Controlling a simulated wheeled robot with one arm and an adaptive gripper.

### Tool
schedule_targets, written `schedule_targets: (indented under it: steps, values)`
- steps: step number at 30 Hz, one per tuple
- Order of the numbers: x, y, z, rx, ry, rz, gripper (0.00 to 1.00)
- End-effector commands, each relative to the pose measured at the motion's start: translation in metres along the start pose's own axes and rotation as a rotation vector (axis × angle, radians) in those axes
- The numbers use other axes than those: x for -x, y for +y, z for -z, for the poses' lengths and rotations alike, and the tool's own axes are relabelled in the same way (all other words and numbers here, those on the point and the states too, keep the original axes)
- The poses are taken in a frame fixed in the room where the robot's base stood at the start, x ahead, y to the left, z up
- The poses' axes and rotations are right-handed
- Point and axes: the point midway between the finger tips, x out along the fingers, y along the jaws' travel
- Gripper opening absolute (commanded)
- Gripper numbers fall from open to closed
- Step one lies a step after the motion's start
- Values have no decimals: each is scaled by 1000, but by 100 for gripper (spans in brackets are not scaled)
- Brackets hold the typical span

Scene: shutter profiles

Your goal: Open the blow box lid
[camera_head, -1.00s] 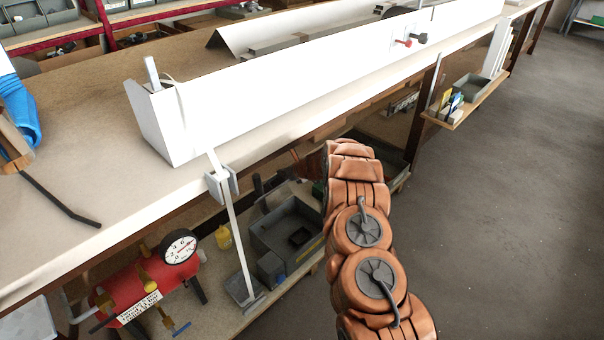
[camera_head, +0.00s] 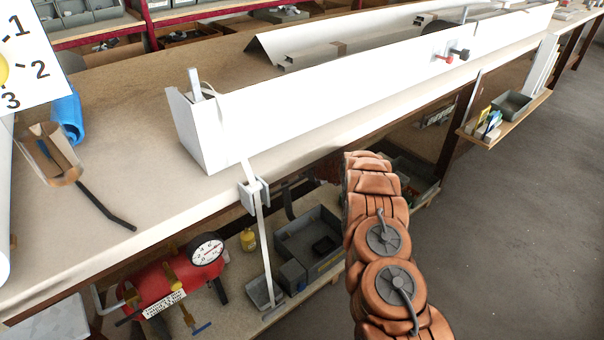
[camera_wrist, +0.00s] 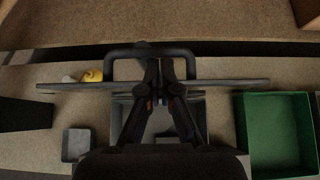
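In the wrist view, a dark flat panel (camera_wrist: 225,84), seen edge-on, runs across the picture with a black U-shaped handle (camera_wrist: 120,50); it may be the blow box lid, but I cannot tell for sure. My gripper (camera_wrist: 160,64) is at the middle of this handle, its two dark fingers close together. No object shows between them, and contact with the handle is unclear. In the head view, my orange arm reaches under the workbench edge, and the gripper is hidden. A long white box-like profile (camera_head: 330,105) lies on the workbench (camera_head: 110,175).
Under the bench are a red tank with a gauge (camera_head: 160,288), a grey bin (camera_head: 308,238) and a yellow bottle (camera_head: 248,240). A green bin (camera_wrist: 278,130) is right in the wrist view. A small side shelf (camera_head: 512,120) juts out. The floor at right is clear.

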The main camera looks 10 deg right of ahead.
Motion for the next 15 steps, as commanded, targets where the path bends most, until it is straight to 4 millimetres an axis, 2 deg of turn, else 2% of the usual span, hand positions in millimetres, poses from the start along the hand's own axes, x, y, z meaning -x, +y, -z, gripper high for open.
schedule_targets:
  steps: [7, 15]
  values:
    - [9, 1, -1, 1, 0, 0, 0]
    - [36, 2, -2, 1, -1, -1, 0]
